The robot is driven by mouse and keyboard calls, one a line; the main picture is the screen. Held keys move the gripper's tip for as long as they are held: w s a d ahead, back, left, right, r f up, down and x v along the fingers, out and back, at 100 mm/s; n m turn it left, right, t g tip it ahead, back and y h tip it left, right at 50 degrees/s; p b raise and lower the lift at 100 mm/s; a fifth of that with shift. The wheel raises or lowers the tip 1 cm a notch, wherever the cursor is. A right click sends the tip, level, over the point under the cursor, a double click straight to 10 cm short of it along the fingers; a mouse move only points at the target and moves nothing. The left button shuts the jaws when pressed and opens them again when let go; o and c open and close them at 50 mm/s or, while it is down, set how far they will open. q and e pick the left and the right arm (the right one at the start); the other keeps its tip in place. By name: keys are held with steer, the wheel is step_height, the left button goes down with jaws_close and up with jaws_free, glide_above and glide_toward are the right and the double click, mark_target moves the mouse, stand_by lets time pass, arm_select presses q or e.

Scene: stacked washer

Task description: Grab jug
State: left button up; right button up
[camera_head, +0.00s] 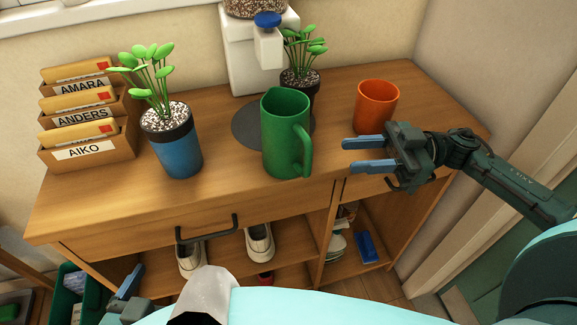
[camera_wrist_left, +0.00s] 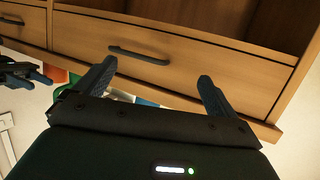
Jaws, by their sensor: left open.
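The green jug (camera_head: 281,135) stands upright on the wooden cabinet top, with its handle (camera_head: 303,149) on its right side. My right gripper (camera_head: 347,157) is open and empty to the right of the jug. Its two blue fingers point left toward the handle, with a gap between them and it. My left gripper (camera_head: 131,281) is low at the bottom left, in front of the cabinet and away from the jug. In the left wrist view its fingers (camera_wrist_left: 152,80) are apart with nothing between them.
An orange cup (camera_head: 376,106) stands behind my right gripper. A blue-potted plant (camera_head: 176,150) is left of the jug, and another plant (camera_head: 300,80) and a white dispenser (camera_head: 240,55) stand behind it. File boxes (camera_head: 88,150) fill the left end. A drawer handle (camera_head: 207,231) sticks out in front.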

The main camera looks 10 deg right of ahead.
mark_target(295, 175)
steer(key=shift+n+g+h, duration=0.3)
steer(key=shift+g+h, duration=0.1)
steer(key=shift+g, duration=0.4)
steer(key=shift+s+a+f+b, duration=0.1)
steer(key=shift+s+a, duration=0.15)
steer(key=shift+a, duration=1.75)
steer(key=shift+s+a+r+b, duration=0.1)
steer(key=shift+s+a+b, duration=0.1)
steer(key=shift+a, duration=1.85)
steer(key=shift+s+a+f+b, duration=0.1)
steer(key=shift+s+a, duration=0.15)
steer(key=shift+a, duration=1.75)
steer(key=shift+c, duration=0.2)
jaws_close()
